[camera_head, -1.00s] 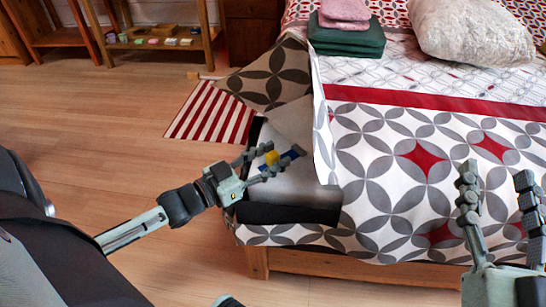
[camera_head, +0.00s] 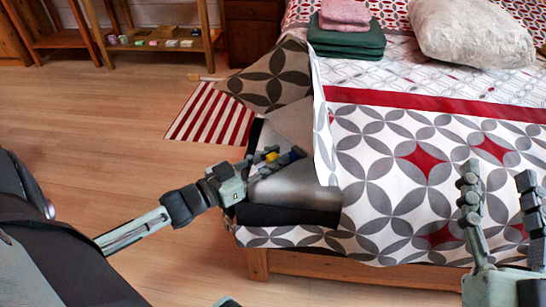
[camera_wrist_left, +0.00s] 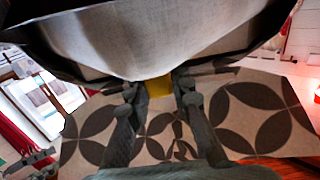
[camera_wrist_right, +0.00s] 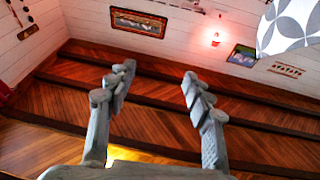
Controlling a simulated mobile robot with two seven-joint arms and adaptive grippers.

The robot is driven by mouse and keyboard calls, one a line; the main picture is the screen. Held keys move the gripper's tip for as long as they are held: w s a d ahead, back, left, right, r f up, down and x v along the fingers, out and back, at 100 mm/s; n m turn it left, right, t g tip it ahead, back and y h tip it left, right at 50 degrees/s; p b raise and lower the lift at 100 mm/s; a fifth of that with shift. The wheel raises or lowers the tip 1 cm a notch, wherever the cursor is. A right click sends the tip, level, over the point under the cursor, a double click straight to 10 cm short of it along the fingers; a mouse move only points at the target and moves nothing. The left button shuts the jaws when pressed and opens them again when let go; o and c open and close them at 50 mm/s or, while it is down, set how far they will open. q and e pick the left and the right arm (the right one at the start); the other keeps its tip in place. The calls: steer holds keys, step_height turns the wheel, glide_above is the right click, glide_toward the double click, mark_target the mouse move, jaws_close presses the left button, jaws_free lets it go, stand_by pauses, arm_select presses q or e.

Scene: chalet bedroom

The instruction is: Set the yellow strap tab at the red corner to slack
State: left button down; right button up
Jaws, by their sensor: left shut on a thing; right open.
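The yellow tab (camera_head: 271,156) sits on a dark blue strap (camera_head: 289,158) at the bare grey mattress corner (camera_head: 285,187), where the patterned cover is folded back. My left gripper (camera_head: 268,161) reaches in from the left and is shut on the yellow tab. In the left wrist view the yellow tab (camera_wrist_left: 158,87) shows between the two fingers, partly hidden under the mattress edge. I cannot make out a red marking at this corner. My right gripper (camera_head: 498,184) is open and empty above the right part of the bed's near side.
The folded cover flap (camera_head: 270,80) stands behind the mattress corner. The wooden bed frame (camera_head: 340,268) runs along the near side. A red-striped rug (camera_head: 211,113) lies on the floor behind my left gripper. Green folded cloths (camera_head: 346,38) and a white pillow (camera_head: 470,32) rest on the bed.

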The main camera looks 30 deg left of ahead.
arm_select(q)
steer(key=p+x, duration=0.1)
steer(key=x, duration=0.1)
steer(key=shift+w+d, duration=0.2)
steer(key=shift+w, duration=0.15)
arm_select(e)
step_height(320, 180, down, 6)
steer(key=w+d+g+h, duration=0.1)
steer(key=d+g, duration=0.1)
steer(key=shift+w+g+h, duration=0.25)
steer(key=shift+g+h, duration=0.15)
steer(key=shift+r, duration=0.1)
arm_select(q)
steer(key=c, duration=1.3)
jaws_free()
arm_select(e)
steer(key=shift+a, duration=0.1)
arm_select(q)
steer(key=v, duration=1.2)
steer(key=shift+a, duration=0.15)
